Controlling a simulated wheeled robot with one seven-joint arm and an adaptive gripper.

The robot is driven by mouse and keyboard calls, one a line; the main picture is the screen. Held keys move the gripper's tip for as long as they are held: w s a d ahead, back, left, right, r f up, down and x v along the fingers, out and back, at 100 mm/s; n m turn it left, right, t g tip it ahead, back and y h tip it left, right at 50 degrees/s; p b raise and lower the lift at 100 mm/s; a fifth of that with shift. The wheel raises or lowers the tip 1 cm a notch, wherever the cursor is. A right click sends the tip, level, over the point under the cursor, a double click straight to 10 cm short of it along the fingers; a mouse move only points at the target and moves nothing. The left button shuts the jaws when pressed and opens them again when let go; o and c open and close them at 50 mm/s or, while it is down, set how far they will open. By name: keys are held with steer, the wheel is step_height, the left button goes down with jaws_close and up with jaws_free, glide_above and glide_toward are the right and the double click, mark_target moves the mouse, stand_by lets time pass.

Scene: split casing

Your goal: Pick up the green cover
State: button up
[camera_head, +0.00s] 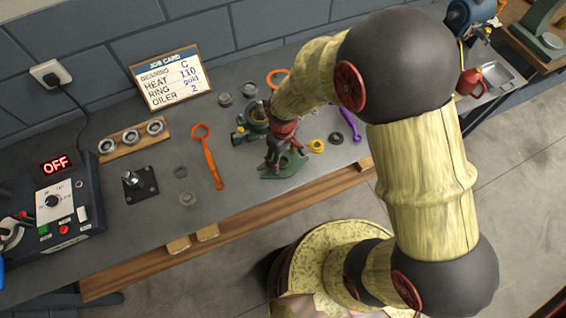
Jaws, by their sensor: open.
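The green cover (293,166) lies on the grey workbench near its front edge, below the end of my arm. My gripper (275,160) points down at it, with its fingers over or beside the cover's left and middle part. My gripper is open. I cannot tell from this view whether the fingers touch the cover. My gripper and wrist hide part of the cover. Another green part, seemingly the casing's other half (240,134), stands just behind and to the left, partly hidden by my arm.
An orange wrench (207,155), a purple tool (350,123), a yellow ring (317,146) and a dark ring (336,138) lie around. A wooden holder with three bearings (131,138), a job card (170,80) and a heater box reading OFF (60,205) stand left.

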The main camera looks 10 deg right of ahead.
steer(key=shift+f, duration=0.35)
steer(key=shift+c, duration=0.9)
jaws_close()
